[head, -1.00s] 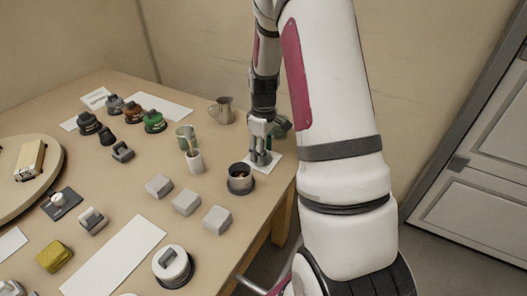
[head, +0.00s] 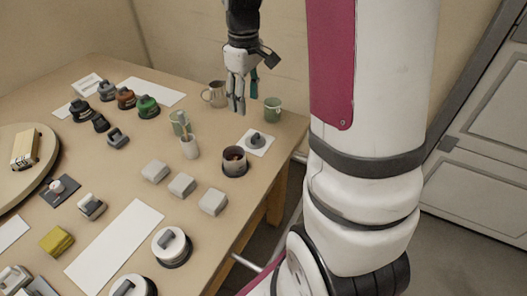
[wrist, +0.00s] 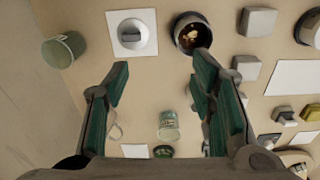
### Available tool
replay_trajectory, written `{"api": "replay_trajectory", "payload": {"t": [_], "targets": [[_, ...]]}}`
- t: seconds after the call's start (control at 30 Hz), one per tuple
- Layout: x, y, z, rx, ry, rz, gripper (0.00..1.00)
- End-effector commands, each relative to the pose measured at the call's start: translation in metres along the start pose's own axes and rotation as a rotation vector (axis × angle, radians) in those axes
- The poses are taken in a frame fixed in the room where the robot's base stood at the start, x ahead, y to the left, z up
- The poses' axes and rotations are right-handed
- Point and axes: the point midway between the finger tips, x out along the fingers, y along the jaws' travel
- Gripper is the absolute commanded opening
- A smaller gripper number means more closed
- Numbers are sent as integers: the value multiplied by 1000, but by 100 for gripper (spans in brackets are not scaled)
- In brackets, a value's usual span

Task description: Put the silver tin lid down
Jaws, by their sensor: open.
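The silver tin lid (head: 257,139) lies on a white square mat (head: 266,150) near the right edge of the table. In the wrist view the lid (wrist: 132,34) shows as a round grey disc with a raised grip, inside the mat's borders. My gripper (head: 240,108) is open and empty, raised above the table, up and to the left of the lid.
A green mug (head: 272,109) stands behind the mat, and a grey-brown mug (head: 215,94) stands further left. Several lidded tins stand elsewhere on the table.

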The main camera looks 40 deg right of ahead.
Motion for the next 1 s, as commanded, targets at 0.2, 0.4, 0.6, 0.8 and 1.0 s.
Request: {"api": "replay_trajectory", "payload": {"t": [0.2, 0.4, 0.6, 0.8, 1.0], "targets": [[-64, -84, 37, 76, 42, 12, 51], [-94, -151, 87, 149, 73, 14, 51], [-102, -202, 145, 222, 104, 13, 51], [-95, -228, 185, 275, 123, 10, 51], [-91, -235, 198, 295, 126, 9, 51]]}}
